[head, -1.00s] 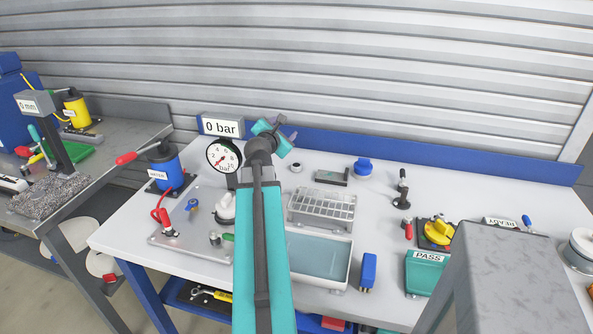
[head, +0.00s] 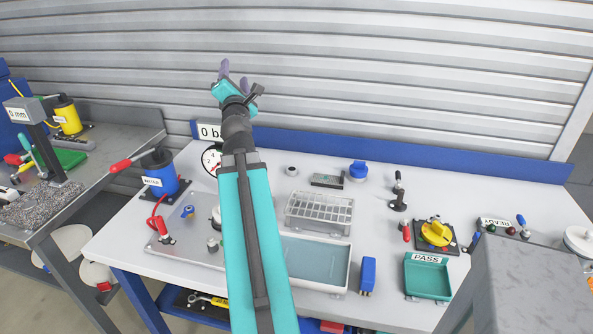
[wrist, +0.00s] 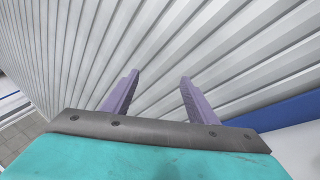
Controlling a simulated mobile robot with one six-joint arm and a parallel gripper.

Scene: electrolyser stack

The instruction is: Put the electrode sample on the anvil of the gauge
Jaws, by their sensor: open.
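The gauge (head: 43,140), with a "0 mm" display on a dark column, stands on a speckled grey base on the left bench. Its anvil is too small to make out. I cannot pick out the electrode sample with certainty in either view. My gripper (head: 234,76) is raised above the back of the white bench, in front of the ribbed wall and well to the right of the gauge. In the wrist view its two purple fingers (wrist: 158,82) are apart with nothing between them.
The white bench holds a slotted rack (head: 319,212), a shallow tray (head: 348,270), a green PASS tray (head: 428,278) and a blue WATER container (head: 160,175). My arm partly covers the pressure gauge (head: 211,160). A grey block (head: 535,290) stands front right. A gap separates the two benches.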

